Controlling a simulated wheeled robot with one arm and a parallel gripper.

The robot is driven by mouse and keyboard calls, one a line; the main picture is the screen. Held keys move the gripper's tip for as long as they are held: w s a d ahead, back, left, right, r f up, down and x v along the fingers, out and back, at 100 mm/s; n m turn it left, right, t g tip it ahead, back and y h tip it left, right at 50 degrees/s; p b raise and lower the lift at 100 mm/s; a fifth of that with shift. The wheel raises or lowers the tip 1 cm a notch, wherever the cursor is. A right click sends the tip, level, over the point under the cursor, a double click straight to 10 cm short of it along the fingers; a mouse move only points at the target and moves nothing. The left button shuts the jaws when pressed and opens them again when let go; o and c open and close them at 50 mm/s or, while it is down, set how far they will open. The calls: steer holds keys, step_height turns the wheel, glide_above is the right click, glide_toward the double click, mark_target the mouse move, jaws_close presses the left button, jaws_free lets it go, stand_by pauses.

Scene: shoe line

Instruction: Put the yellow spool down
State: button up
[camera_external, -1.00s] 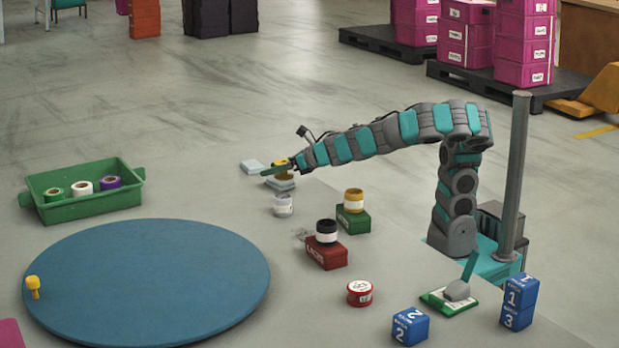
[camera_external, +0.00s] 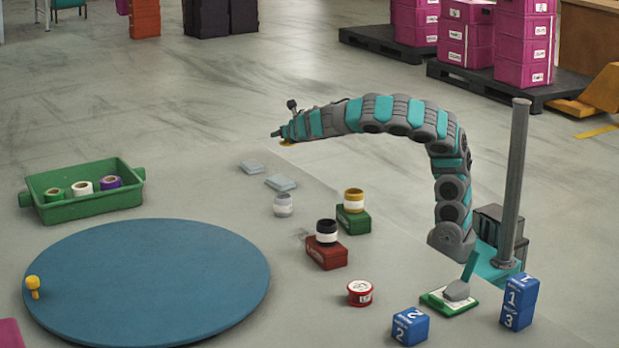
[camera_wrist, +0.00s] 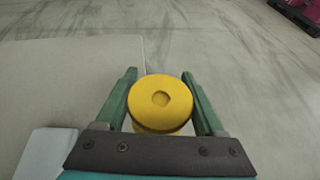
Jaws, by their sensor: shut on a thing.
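A green bin (camera_external: 82,205) with several spools stands left. A blue round mat (camera_external: 150,285) holds a yellow peg-like thing (camera_external: 33,287). A white jar (camera_external: 283,205), a red box (camera_external: 327,252) and a green box (camera_external: 353,218), both topped with jars, stand nearer my base.

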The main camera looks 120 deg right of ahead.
glide_above(244, 148)
steer(key=shift+a+f+b, duration=0.3)
steer(key=shift+f, duration=0.4)
steer(key=shift+w+d+f, duration=0.1)
steer(key=shift+d+f, duration=0.05)
steer(key=shift+f, duration=0.05)
steer(key=shift+f+b, duration=0.3)
steer(key=shift+f, duration=1.25)
steer(key=shift+f, duration=0.1)
steer(key=o, duration=1.4)
steer(key=shift+c, duration=0.2)
